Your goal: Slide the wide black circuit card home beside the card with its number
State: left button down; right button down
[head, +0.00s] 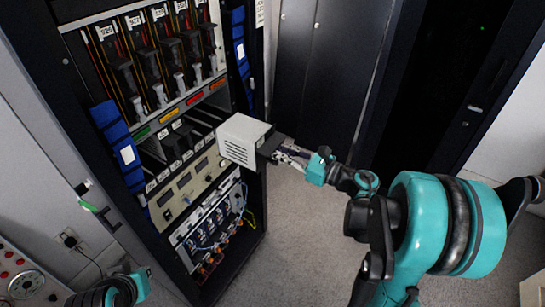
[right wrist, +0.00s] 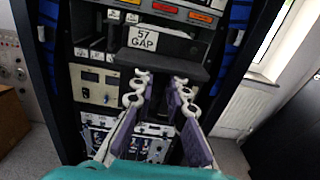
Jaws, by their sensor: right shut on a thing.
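My right gripper (head: 283,156) is shut on the black front of a boxy module, which I take to be the wide card (head: 240,139). Its visible casing is light grey with slots in the side. It is held at the right side of the rack's middle row, apparently in front of it; I cannot tell whether any part is inside. In the right wrist view, the fingertips (right wrist: 162,80) meet the wide black front (right wrist: 165,64), below a white label (right wrist: 143,38) reading "57 GAP". The card row (head: 180,140) shows dark cards and small white number labels.
The rack has upper modules (head: 150,70), coloured tags (head: 168,115), a lower meter panel (head: 185,188) and a cable bay (head: 212,228). Blue padded strips (head: 117,143) flank the opening. A dark cabinet (head: 325,70) stands to the right. The grey floor (head: 300,235) looks clear.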

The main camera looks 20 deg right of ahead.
jog(key=shift+x, duration=4.5)
jog(key=shift+w, duration=0.1)
jog(key=shift+w+a, duration=0.1)
jog(key=shift+w, duration=0.05)
jog(key=shift+x, duration=2.25)
jog(key=shift+b+x, duration=0.45)
jog(key=shift+x, duration=1.5)
